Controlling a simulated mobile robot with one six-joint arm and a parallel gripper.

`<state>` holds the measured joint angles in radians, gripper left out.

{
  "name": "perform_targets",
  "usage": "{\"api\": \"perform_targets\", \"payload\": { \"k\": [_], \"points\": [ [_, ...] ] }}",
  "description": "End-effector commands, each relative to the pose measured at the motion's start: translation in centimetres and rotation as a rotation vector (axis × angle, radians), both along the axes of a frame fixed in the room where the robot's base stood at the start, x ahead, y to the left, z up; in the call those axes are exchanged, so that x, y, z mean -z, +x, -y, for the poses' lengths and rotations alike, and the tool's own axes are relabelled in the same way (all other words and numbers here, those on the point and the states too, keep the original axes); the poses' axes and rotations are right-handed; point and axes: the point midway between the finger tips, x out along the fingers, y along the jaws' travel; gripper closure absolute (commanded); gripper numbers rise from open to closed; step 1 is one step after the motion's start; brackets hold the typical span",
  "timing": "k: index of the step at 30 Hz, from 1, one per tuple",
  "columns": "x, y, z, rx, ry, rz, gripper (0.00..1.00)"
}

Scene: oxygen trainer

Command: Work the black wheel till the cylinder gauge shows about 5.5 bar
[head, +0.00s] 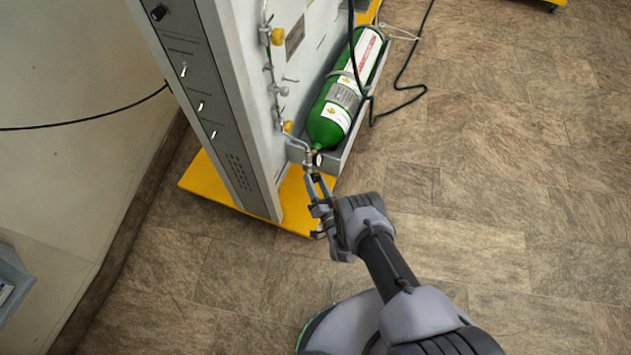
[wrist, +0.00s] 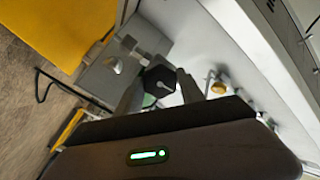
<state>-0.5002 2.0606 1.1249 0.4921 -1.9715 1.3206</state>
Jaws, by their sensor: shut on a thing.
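The black wheel (wrist: 158,82) is a dark, faceted knob between my gripper's two fingers in the wrist view. My gripper (wrist: 160,90) is shut on it. In the head view my gripper (head: 314,172) reaches the valve end of a green cylinder (head: 328,122), and the wheel itself is too small and covered to make out there. The cylinder lies in a grey tray on the side of the trainer panel. A small round gauge (head: 317,159) seems to sit at the cylinder's neck; its reading cannot be made out.
The grey trainer cabinet (head: 240,110) stands on a yellow base (head: 212,188) left of my gripper. Pipes with yellow knobs (head: 278,37) run up its side. A black cable (head: 405,87) hangs beside the tray (head: 350,138). The tiled floor at the right is clear.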

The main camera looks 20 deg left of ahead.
Motion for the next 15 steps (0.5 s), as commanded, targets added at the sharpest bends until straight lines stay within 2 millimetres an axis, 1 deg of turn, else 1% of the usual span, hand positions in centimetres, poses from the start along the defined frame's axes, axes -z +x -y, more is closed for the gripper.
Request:
{"api": "perform_targets", "payload": {
  "k": [6,15],
  "points": [
    [-0.23,0.17,-0.11,-0.001,0.067,-0.044,0.95],
    [-0.25,0.2,-0.12,-0.001,0.098,-0.068,0.95]
  ]
}}
